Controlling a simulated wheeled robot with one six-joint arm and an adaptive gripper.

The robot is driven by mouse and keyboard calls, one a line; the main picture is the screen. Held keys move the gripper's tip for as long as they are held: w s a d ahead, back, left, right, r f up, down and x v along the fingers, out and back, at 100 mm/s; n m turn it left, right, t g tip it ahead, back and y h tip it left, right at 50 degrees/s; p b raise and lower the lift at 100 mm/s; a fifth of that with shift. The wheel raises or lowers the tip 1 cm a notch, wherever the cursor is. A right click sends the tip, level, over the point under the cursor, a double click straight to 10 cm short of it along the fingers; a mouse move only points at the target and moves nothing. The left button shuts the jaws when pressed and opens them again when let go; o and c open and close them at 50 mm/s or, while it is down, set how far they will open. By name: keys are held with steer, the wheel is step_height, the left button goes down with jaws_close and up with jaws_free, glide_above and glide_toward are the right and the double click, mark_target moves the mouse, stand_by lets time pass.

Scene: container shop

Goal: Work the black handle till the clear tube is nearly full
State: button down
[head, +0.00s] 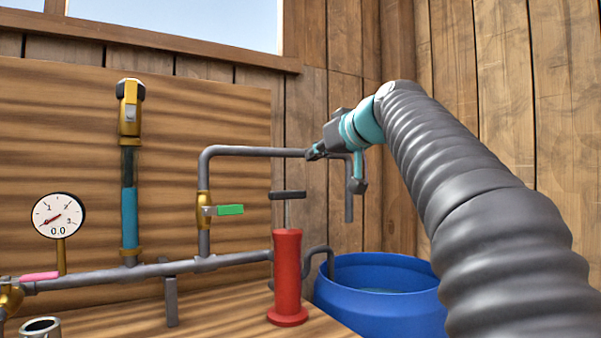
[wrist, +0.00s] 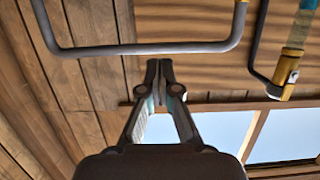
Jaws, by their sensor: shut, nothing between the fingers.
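The black handle (head: 288,194) is a crossbar on a thin rod standing a short way above the red pump body (head: 287,275). The clear tube (head: 129,200) stands upright at left on the pipe; blue liquid fills it to somewhat over half, with a dark section above. It also shows partly at the top right of the wrist view (wrist: 304,28). My gripper (head: 312,154) is shut and empty. It is above and right of the handle, apart from it, near the grey overhead pipe. Its closed fingertips show in the wrist view (wrist: 159,66).
The grey pipe (head: 250,151) bends down to a valve with a green lever (head: 230,210). A gauge (head: 58,216) reads 0.0, beside a pink lever (head: 38,276). A blue barrel (head: 380,305) holding liquid stands right of the pump. A metal cup (head: 41,328) is at lower left.

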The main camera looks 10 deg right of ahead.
steer(key=p, duration=0.2)
glide_above(287, 213)
steer(key=d, duration=0.1)
steer(key=shift+s+f, duration=0.15)
steer(key=shift+f, duration=0.45)
steer(key=shift+s+f, duration=0.15)
steer(key=shift+f, duration=0.45)
steer(key=shift+s+d+f+b, duration=0.15)
steer(key=shift+f+b, duration=0.75)
steer(key=shift+f, duration=1.1)
steer(key=shift+f, duration=0.15)
step_height(287, 213, down, 5)
steer(key=b, duration=0.5)
steer(key=shift+f, duration=0.1)
